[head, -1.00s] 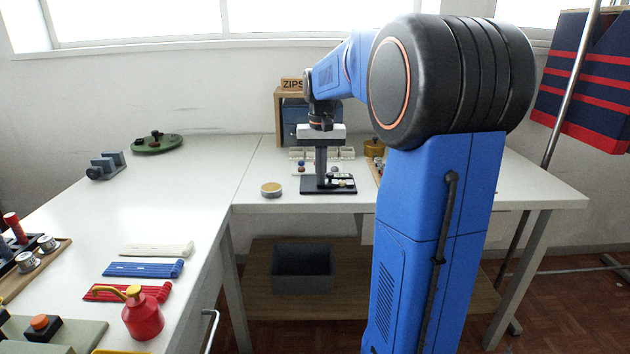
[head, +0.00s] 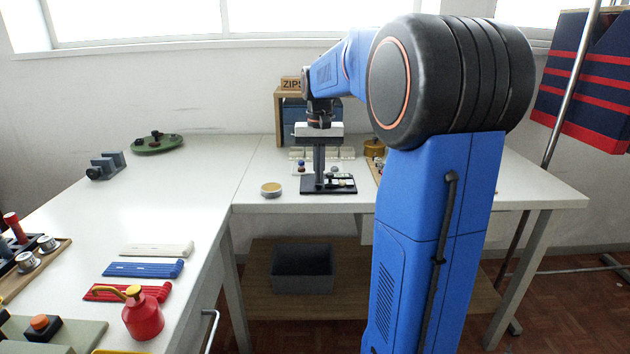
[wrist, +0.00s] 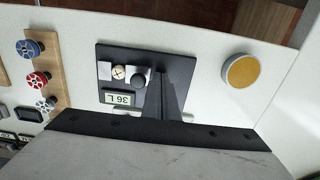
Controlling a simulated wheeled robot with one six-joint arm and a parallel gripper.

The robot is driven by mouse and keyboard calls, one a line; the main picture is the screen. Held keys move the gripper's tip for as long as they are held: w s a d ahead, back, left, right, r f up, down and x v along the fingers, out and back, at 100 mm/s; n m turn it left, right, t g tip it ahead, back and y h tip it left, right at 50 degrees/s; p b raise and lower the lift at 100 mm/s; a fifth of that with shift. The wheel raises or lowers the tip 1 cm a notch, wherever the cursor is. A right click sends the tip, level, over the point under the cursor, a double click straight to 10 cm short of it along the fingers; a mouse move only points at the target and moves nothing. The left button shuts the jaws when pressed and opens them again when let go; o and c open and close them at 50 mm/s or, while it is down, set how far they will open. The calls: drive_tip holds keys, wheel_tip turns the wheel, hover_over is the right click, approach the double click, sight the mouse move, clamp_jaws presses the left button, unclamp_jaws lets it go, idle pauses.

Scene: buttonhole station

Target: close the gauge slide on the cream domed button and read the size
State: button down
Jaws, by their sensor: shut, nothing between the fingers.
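The gauge (wrist: 175,62) is a dark flat plate on the white table; in the head view it (head: 318,190) lies under my gripper. The cream button (wrist: 118,72) sits on it between a pale block (wrist: 104,70) and the pale slide with a dark round knob (wrist: 138,81). The button appears to touch both, though the gaps are too small to be sure.
A round tin with a yellow top (wrist: 241,71) stands beside the gauge near the table's edge. Several spools (wrist: 39,79) stand on a wooden strip on the other side. A grey bin (head: 303,269) is on the shelf below. The left table's middle is clear.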

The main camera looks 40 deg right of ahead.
wheel_tip(320, 180, up, 6)
drive_tip(key=shift+r, duration=0.2)
idle(0.7)
idle(0.4)
